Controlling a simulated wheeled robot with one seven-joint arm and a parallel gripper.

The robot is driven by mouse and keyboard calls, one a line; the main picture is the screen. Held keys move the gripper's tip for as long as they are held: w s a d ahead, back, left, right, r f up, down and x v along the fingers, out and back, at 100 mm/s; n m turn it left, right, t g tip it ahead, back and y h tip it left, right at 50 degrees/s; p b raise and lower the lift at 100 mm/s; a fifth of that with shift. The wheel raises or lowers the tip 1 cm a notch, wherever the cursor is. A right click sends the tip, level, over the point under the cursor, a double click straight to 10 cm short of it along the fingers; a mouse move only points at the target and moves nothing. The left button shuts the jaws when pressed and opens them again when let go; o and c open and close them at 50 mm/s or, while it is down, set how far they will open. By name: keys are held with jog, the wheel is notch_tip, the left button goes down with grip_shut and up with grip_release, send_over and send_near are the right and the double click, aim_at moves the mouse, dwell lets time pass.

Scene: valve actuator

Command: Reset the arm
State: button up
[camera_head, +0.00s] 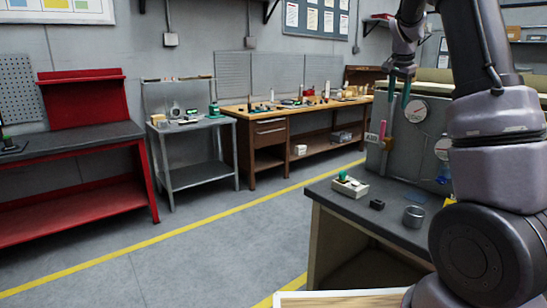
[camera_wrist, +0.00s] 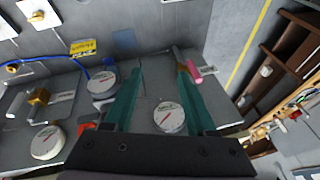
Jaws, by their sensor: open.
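My gripper (camera_head: 399,92) hangs at the upper right of the head view, in front of the grey valve panel (camera_head: 400,158). Its two teal fingers are apart in the wrist view (camera_wrist: 160,68), with nothing held between them. A pink-handled valve (camera_head: 382,131) is on the panel, below and left of the fingers in the head view. The pink handle (camera_wrist: 200,73) shows by the right finger in the wrist view; I cannot tell whether they touch. A round white gauge (camera_wrist: 168,117) shows beyond the gap between the fingers.
More gauges (camera_wrist: 102,82), a brass valve (camera_wrist: 38,97) and a blue hose sit on the panel.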

jog(key=s+a+r+n+t+y, duration=0.1)
jog(key=s+a+r+n, duration=0.1)
jog(key=s+a, duration=0.35)
jog(key=s+a+r+n+y, duration=0.1)
jog(key=s+a+r+y, duration=0.15)
jog(key=s, duration=0.65)
jog(key=s+a+r+n+t+y, duration=0.1)
jog(key=s+a+r+n, duration=0.15)
jog(key=s, duration=0.45)
jog(key=s+a+f+n, duration=0.1)
jog(key=s+a, duration=0.2)
jog(key=s, duration=0.4)
jog(key=s+a+f+n+t, duration=0.1)
jog(key=s+a, duration=0.3)
jog(key=s, duration=0.4)
jog(key=shift+f+n, duration=0.55)
jog(key=shift+f, duration=0.15)
